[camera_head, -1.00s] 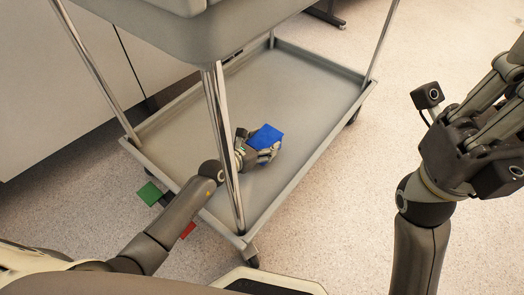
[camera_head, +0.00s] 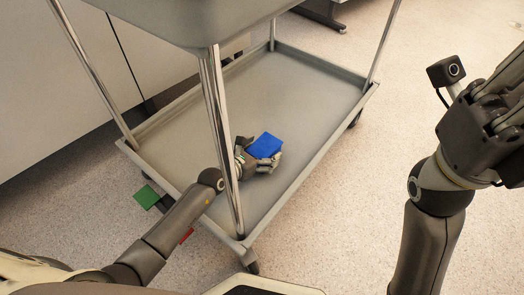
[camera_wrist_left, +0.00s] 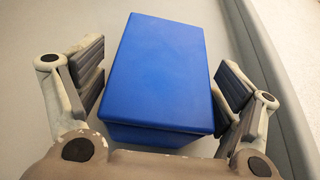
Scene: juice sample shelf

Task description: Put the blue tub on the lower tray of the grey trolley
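In the left wrist view the tub (camera_wrist_left: 160,75) lies between the two finger pads, with narrow gaps at both sides, so the gripper looks open. My right gripper (camera_head: 500,105) is raised at the right, away from the trolley; its fingertips are not clearly seen.
The trolley's upper tray (camera_head: 175,22) overhangs the lower one. A chrome post (camera_head: 220,145) stands close beside my left arm. The lower tray has a raised rim and bare room around the tub. A white cabinet (camera_head: 60,90) stands at the left.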

